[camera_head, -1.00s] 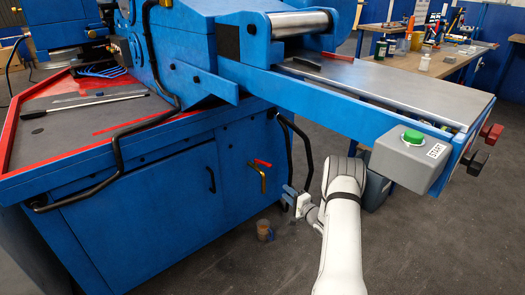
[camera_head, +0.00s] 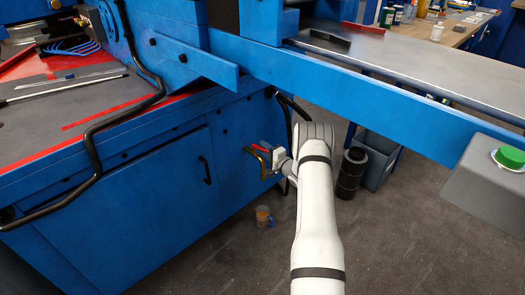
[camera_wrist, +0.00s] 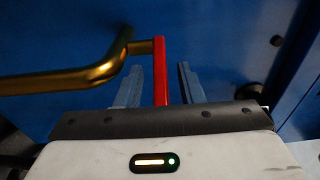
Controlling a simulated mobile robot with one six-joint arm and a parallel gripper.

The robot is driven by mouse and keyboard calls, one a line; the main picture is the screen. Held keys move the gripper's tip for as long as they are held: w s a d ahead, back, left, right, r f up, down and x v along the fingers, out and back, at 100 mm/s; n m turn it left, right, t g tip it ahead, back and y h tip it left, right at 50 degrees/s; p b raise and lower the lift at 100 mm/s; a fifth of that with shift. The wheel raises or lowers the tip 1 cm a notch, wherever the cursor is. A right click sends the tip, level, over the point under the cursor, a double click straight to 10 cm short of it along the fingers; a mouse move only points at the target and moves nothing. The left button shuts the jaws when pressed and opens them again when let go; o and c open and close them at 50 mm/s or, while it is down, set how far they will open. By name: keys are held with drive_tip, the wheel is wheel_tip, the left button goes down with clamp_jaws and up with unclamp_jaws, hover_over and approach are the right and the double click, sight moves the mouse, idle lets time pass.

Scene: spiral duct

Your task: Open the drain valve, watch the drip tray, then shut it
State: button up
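The drain valve is a bent brass pipe (camera_wrist: 75,78) with a red lever (camera_wrist: 160,72) on the front of the blue machine cabinet. In the head view, the brass pipe (camera_head: 262,170) and red lever (camera_head: 261,148) are partly hidden by my gripper (camera_head: 277,157). In the wrist view, my gripper (camera_wrist: 159,88) is open, one finger on each side of the lever, with a visible gap to each. A brownish mug with a blue handle (camera_head: 264,216) stands on the floor below the valve. I cannot make out a drip tray.
A blue beam (camera_head: 350,78) runs above my arm, with a grey button box (camera_head: 488,185) at its right end. A black canister (camera_head: 351,173) and a grey bin (camera_head: 380,160) stand right of my arm.

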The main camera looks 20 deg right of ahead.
drive_tip(key=shift+w, duration=0.4)
drive_tip(key=shift+c, duration=0.2)
clamp_jaws()
